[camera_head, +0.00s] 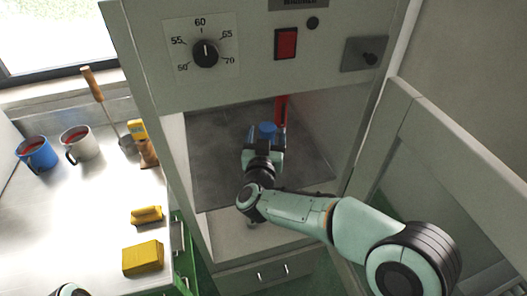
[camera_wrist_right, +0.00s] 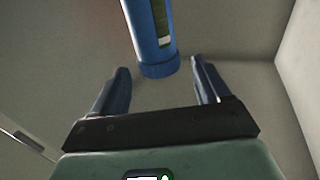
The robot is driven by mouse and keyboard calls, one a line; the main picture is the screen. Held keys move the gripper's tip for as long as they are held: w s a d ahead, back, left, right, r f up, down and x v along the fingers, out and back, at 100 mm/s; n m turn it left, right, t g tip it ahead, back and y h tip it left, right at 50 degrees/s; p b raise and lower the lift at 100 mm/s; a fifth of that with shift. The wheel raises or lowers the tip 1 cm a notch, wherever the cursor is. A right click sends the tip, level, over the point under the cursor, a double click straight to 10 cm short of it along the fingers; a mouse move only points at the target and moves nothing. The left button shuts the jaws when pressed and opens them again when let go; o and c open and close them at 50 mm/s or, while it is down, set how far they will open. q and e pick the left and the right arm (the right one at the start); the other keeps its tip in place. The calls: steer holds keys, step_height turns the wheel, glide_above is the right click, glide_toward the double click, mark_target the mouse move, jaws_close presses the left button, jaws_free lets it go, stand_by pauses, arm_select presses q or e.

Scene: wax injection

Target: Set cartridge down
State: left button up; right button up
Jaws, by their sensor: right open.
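The blue cartridge (camera_head: 267,128) is inside the open cabinet, above or on its dark floor plate (camera_head: 215,150); only its top shows in the head view. My right gripper (camera_head: 264,143) reaches into the cabinet at the cartridge. In the right wrist view, the cartridge (camera_wrist_right: 150,35) is a blue cylinder with a clear window strip. Its near end lies between the tips of my right gripper (camera_wrist_right: 161,66), with a visible gap to each finger. The fingers are spread open. My left gripper is out of view.
The cabinet front has a temperature dial (camera_head: 205,53) and a red switch (camera_head: 286,44). A red upright part (camera_head: 282,110) is inside. The cabinet door (camera_head: 440,150) stands open at right. Mugs (camera_head: 37,153) and yellow blocks (camera_head: 143,258) sit on the left bench.

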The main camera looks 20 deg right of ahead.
steer(key=v, duration=0.9)
steer(key=shift+w, duration=0.1)
